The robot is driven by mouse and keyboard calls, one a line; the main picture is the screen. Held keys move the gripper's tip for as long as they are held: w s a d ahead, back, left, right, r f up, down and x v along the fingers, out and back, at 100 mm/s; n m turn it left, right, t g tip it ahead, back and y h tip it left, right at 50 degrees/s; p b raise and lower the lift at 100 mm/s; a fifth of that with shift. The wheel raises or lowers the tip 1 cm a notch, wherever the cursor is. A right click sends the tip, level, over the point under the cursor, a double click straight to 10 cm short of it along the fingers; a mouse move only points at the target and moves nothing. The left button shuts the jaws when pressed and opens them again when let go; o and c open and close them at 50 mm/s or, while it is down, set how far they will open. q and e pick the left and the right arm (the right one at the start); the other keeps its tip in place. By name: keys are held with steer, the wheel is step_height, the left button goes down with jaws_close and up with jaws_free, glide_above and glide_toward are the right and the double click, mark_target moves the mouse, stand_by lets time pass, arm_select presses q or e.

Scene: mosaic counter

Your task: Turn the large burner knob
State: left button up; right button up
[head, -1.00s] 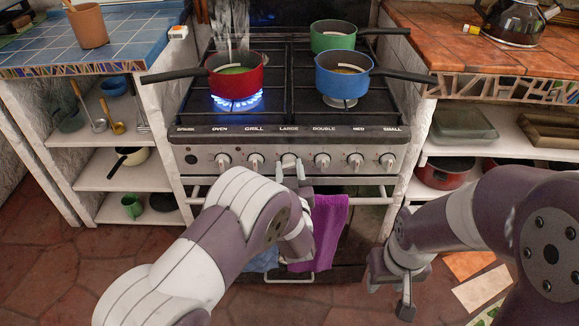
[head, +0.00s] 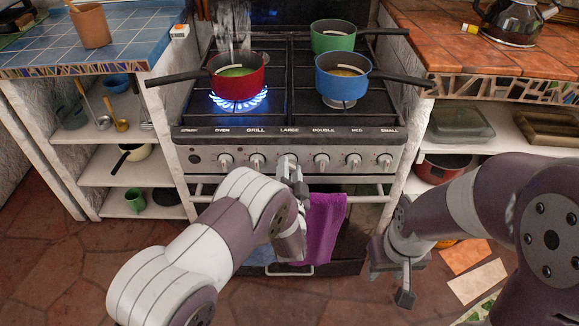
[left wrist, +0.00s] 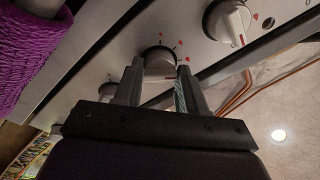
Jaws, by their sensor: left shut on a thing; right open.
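The large burner knob (head: 288,157) is below the word LARGE on the stove's front panel, third from the left. My left gripper (head: 290,168) reaches it from below and is shut on it, partly hiding it in the head view. In the left wrist view, the pale knob (left wrist: 159,60) sits between the two fingers (left wrist: 158,80), with red marks on the panel around it. How far it is turned is hard to tell. My right gripper (head: 392,273) is open and empty, low in front of the right cabinet, away from the stove panel.
A blue flame (head: 238,100) burns under the red pot (head: 238,78). A blue pot (head: 342,77) and green pot (head: 333,38) stand on the right burners. A purple towel (head: 322,225) hangs from the oven rail, close beside my left gripper. Other knobs flank the large one.

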arm_select(q)
steer(key=m+h+p, duration=0.1)
steer(key=m+p, duration=0.1)
steer(key=m, duration=0.5)
steer(key=m+p, duration=0.1)
steer(key=m, duration=0.3)
steer(key=shift+s+a+f, duration=0.1)
steer(key=shift+m, duration=0.5)
steer(key=o, duration=1)
steer(key=shift+p, duration=0.3)
steer(key=s, duration=0.4)
steer(key=s+p, duration=0.1)
steer(key=s, duration=0.3)
steer(key=s+a, duration=0.1)
steer(key=s, duration=0.3)
steer(key=shift+s+f, duration=0.3)
steer(key=shift+f, duration=0.05)
